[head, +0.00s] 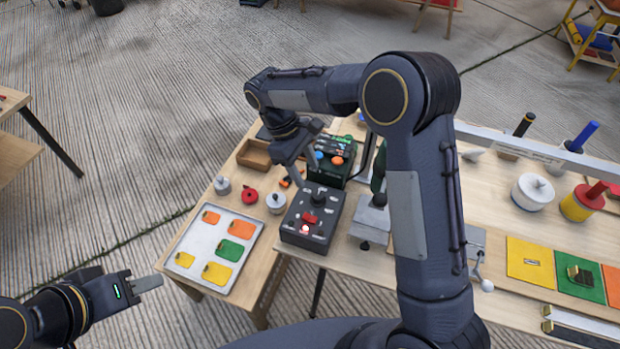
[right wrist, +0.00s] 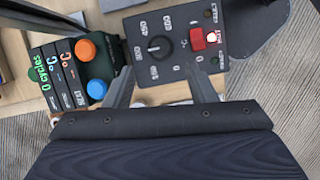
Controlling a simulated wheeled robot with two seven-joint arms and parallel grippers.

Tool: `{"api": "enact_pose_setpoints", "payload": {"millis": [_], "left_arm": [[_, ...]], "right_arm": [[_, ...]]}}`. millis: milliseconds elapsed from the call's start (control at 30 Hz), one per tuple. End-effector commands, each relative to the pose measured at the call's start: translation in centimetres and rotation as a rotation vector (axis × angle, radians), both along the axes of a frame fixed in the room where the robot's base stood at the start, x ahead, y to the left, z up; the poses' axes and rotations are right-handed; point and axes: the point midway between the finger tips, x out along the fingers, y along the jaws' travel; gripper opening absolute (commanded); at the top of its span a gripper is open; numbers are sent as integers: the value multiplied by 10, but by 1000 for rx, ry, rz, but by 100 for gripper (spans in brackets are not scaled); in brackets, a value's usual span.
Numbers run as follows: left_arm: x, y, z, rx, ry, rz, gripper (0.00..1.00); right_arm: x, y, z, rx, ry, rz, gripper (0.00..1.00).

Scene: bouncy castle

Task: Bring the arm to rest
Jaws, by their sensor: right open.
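My right arm reaches forward over the table in the head view. My right gripper (head: 299,165) points down just above the dark control box (head: 317,232) with a knob, a red switch (head: 309,217) and a lit red lamp. In the right wrist view its two fingers (right wrist: 163,95) stand apart with nothing between them, near the box's edge; contact cannot be told. The box's dial (right wrist: 158,47) shows there too. My left gripper (head: 146,285) is at the lower left in the head view, off the table's edge; its jaw opening is not clear.
A dark green box (head: 340,172) with orange and blue buttons stands behind the control box. A grey tray (head: 246,218) with coloured tags lies to the left. A press-like tool (head: 372,218) stands close on the right. Lidded pots (head: 533,192) stand further right.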

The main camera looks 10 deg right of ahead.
Motion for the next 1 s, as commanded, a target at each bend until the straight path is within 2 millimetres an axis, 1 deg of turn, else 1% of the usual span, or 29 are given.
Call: {"api": "enact_pose_setpoints", "payload": {"millis": [133, 567, 667, 767, 833, 900, 967, 1000], "left_arm": [[0, 0, 0, 0, 0, 0, 36], [0, 0, 0, 0, 0, 0, 36], [0, 0, 0, 0, 0, 0, 36], [0, 0, 0, 0, 0, 0, 36], [0, 0, 0, 0, 0, 0, 36], [0, 0, 0, 0, 0, 0, 36], [0, 0, 0, 0, 0, 0, 36], [0, 0, 0, 0, 0, 0, 36]], "right_arm": [[1, 2, 5, 1, 1, 1, 51], [1, 1, 5, 1, 1, 0, 51], [-2, -5, 13, 18, -12, -22, 51], [-13, -21, 32, 69, -51, -82, 51], [-27, -38, 50, 123, -93, -149, 51], [-46, -54, 68, 185, -143, -229, 51], [-65, -67, 81, 238, -186, -298, 51], [-78, -75, 88, 272, -215, -346, 51]]}}
